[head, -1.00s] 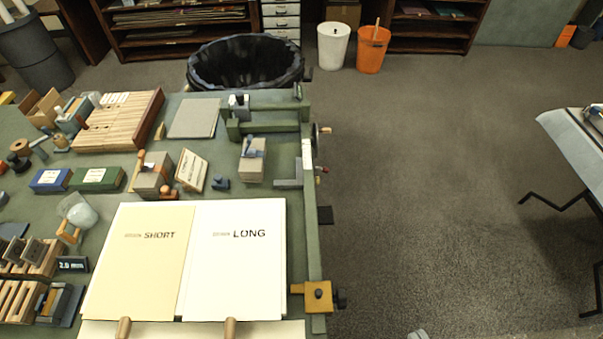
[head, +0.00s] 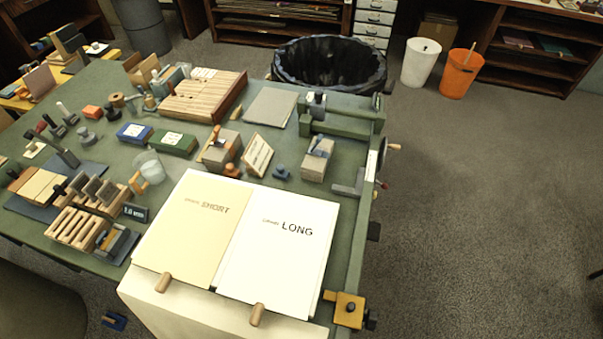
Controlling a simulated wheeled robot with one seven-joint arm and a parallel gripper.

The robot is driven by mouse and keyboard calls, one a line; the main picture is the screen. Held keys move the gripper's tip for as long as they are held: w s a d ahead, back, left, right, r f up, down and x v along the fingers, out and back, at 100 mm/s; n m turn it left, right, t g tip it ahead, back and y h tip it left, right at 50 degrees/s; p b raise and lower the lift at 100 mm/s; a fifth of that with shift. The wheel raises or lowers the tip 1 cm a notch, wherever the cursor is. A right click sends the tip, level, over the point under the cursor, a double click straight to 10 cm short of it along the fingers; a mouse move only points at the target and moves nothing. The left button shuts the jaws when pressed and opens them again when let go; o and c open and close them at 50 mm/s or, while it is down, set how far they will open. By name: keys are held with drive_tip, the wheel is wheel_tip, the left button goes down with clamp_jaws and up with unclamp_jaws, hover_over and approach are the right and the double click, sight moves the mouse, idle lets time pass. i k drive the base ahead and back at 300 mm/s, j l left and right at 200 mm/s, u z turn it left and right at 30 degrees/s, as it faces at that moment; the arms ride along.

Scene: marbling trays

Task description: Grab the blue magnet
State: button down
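No object is clearly readable as the blue magnet. A small dark-blue piece (head: 281,173) with a raised knob sits on the green table, between a tilted wooden slotted block and a grey-tan block. Another small blue piece (head: 114,321) lies on the floor below the table's near left edge; its details are too small to tell. A blue box (head: 134,132) with a white label lies beside a green box. My gripper is not in view.
The green table (head: 345,225) carries SHORT and LONG sheets (head: 280,245), wooden racks (head: 85,227) and several small tools. A black-lined bin (head: 330,65) stands behind it. White (head: 421,62) and orange bins (head: 461,74) stand farther back. Floor at right is clear.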

sight(280, 172)
drive_tip(key=i+u, duration=0.15)
drive_tip(key=u, duration=0.2)
drive_tip(key=i+l+u, duration=0.1)
drive_tip(key=u, duration=0.2)
drive_tip(key=i+l+u, duration=0.1)
drive_tip(key=u, duration=0.25)
